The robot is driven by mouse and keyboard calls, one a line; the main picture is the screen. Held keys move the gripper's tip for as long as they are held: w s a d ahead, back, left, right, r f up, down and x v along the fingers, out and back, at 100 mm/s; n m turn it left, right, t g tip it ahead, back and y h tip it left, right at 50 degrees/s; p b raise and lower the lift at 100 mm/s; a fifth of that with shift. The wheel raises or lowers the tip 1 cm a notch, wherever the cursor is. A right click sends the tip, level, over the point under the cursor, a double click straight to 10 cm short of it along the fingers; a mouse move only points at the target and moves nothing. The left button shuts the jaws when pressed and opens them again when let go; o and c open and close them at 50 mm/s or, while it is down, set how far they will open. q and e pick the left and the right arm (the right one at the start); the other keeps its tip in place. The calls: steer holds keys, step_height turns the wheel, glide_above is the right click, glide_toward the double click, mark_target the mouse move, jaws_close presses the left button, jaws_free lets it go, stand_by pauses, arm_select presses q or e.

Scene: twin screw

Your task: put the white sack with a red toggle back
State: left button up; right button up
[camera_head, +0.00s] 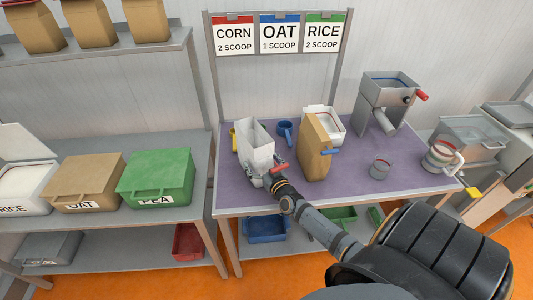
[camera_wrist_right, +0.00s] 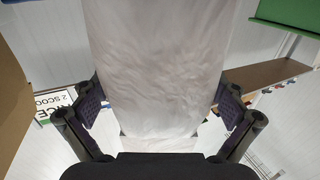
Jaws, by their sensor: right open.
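The white sack (camera_head: 256,145) stands on the purple-topped bench in the head view, at its left part. A red toggle (camera_head: 279,169) shows low at its right side, beside my gripper. My right gripper (camera_head: 266,179) is at the sack's near lower side. In the right wrist view the white sack (camera_wrist_right: 158,70) fills the space between the two spread fingers of the gripper (camera_wrist_right: 160,103). The fingers are open on either side of it; whether they touch it I cannot tell. My left gripper is not in view.
A brown sack with a blue toggle (camera_head: 314,150) stands close to the right. A blue scoop (camera_head: 285,130) and a white bin (camera_head: 322,124) are behind. A grey mill (camera_head: 385,98) stands further right. The left shelf holds a green PEA bin (camera_head: 155,178); brown sacks (camera_head: 90,22) stand above.

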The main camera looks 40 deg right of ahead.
steer(key=s+a, duration=0.1)
steer(key=s, duration=0.9)
steer(key=shift+s+a+p, duration=0.15)
steer(key=shift+a+p, duration=0.15)
steer(key=shift+p, duration=0.15)
steer(key=shift+r, duration=0.1)
